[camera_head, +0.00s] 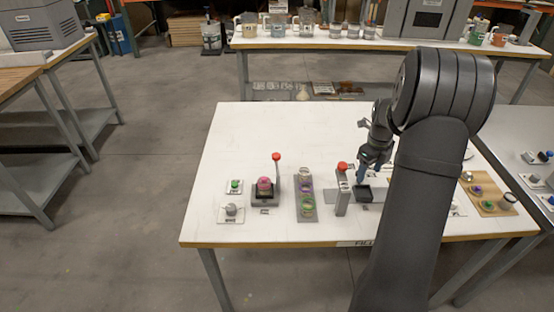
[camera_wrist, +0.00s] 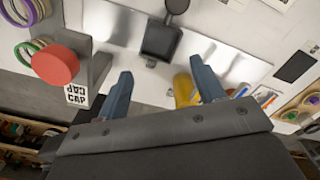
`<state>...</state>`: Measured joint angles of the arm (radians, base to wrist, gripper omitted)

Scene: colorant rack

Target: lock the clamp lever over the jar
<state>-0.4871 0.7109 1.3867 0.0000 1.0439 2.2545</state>
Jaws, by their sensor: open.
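A jar with a pink top (camera_head: 264,187) sits in a dark square base at the left-middle of the white table. A lever with a red knob (camera_head: 276,157) stands upright at its right rear. My gripper (camera_head: 361,176) is well to the right, above the table beside a grey post with another red knob (camera_head: 342,166) and a dark square holder (camera_head: 364,194). In the wrist view my gripper (camera_wrist: 163,87) is open, with both blue fingers apart. A red knob (camera_wrist: 55,65) is left of the fingers, and the dark holder (camera_wrist: 160,42) lies beyond them. The pink-topped jar is not visible there.
A grey rack with coloured rings (camera_head: 305,196) stands between the jar and the post. Small items (camera_head: 232,210) sit left of the jar. A wooden tray (camera_head: 487,198) is at the right. A yellow object (camera_wrist: 184,90) shows near the right finger. The table's rear left is clear.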

